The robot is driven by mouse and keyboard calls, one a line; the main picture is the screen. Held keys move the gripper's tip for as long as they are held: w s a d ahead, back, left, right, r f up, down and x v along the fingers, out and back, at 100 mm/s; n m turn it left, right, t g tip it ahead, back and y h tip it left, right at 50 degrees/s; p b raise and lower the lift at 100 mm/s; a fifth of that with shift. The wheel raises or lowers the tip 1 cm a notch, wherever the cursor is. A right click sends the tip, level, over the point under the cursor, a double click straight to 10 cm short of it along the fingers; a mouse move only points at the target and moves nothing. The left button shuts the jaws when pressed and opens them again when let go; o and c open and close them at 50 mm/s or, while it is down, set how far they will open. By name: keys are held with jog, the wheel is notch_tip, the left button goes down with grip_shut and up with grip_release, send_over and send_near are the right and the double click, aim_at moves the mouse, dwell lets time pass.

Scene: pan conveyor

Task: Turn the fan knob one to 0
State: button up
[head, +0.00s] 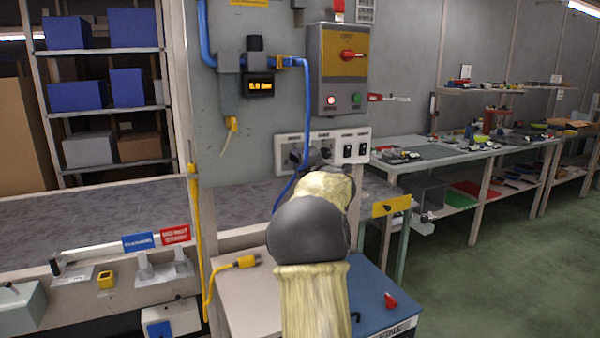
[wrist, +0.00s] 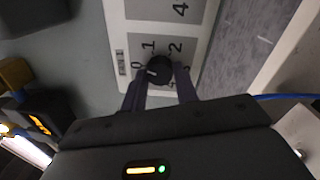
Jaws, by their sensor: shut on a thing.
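The fan knob (wrist: 158,68) is a round black dial on a pale wall panel (wrist: 116,22), with 0, 1, 2 and 3 printed around it in the wrist view. My gripper (wrist: 160,85) is shut on this knob, one dark finger on each side. A short white mark on the knob is at its left side, on the side of the 0. In the head view the panel (head: 279,137) is on the wall, and my arm hides the knob and most of my gripper. A second grey field with a 4 lies above the knob in the wrist view.
Two black rocker switches (head: 347,150) are on the panel's right. A control box (head: 325,94) with a red handle hangs above. A blue hose (head: 306,95) runs down close to my wrist. A blue-topped cabinet (head: 377,300) stands below.

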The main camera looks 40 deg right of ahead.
jog(key=n+b, duration=0.2)
jog(key=n, duration=0.1)
jog(key=shift+f+n, duration=0.3)
jog(key=shift+f, duration=0.05)
jog(key=shift+r, duration=0.15)
jog(key=o, duration=1)
jog(key=shift+w, duration=0.1)
jog(key=shift+c, duration=0.2)
jog(key=shift+r, duration=0.15)
jog(key=r+b+v, duration=0.1)
jog(key=v, duration=1.6)
jog(key=shift+s+f, duration=0.3)
jog(key=shift+f, duration=0.15)
